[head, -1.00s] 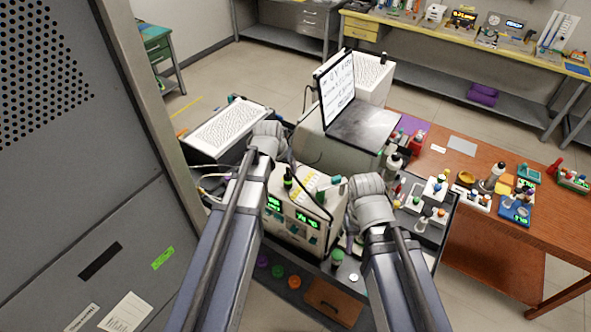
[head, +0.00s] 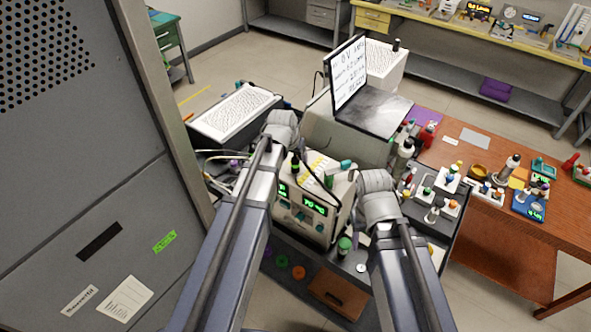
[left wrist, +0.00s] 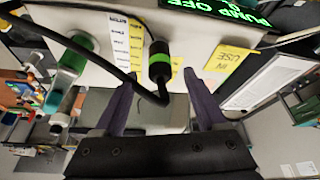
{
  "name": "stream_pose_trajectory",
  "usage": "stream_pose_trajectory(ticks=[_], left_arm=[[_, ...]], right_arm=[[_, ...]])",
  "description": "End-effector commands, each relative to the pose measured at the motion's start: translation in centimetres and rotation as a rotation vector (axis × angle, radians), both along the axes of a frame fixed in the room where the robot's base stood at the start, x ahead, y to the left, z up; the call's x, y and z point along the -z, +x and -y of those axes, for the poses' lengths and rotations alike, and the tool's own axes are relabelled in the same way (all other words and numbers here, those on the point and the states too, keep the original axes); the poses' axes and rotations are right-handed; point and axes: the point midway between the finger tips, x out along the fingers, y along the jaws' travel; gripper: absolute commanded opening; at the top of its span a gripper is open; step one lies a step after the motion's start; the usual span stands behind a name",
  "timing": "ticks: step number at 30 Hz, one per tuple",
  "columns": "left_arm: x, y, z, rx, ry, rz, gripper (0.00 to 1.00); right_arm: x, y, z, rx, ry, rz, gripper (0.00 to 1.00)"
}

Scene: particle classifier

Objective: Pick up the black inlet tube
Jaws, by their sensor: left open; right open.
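The black inlet tube (head: 317,176) is a thin black hose curving over the top of the beige instrument (head: 321,190), with a green-banded black end fitting (head: 296,163). In the left wrist view the tube (left wrist: 62,43) runs in from the left and bends up to this fitting (left wrist: 158,62). My left gripper (left wrist: 158,84) is open, with one finger on each side of the bend and fitting in that view. I cannot tell how deep the tube sits between the fingers. My right wrist (head: 378,190) is beside the instrument's right side; its jaws are hidden.
A laptop (head: 375,116) stands behind the instrument. A green-capped vial (head: 345,245) stands in front. A tray with bottles (head: 425,205) and a wooden table (head: 457,150) are at the right. A tall grey cabinet (head: 70,180) blocks the left.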

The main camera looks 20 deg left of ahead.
Motion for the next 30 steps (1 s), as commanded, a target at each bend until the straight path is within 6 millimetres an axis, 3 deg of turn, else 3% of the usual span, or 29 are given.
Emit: stream_pose_trajectory(ticks=[1, 3, 12, 30], left_arm=[[1.36, 0.40, 0.05, 0.000, 0.000, 0.000, 0.74], [1.99, 0.70, 0.05, 0.000, 0.000, 0.000, 0.74], [2.05, 0.85, 0.06, 0.000, 0.000, 0.000, 0.74], [2.05, 0.84, 0.04, 0.000, 0.000, 0.000, 0.07]], right_arm=[[1.36, 0.01, 0.00, 0.000, 0.000, 0.000, 0.50], [1.99, 0.02, 0.00, 0.001, 0.000, 0.001, 0.50], [2.05, 0.02, -0.01, 0.001, 0.000, 0.001, 0.50], [2.05, 0.02, -0.01, 0.001, 0.000, 0.001, 0.50]])
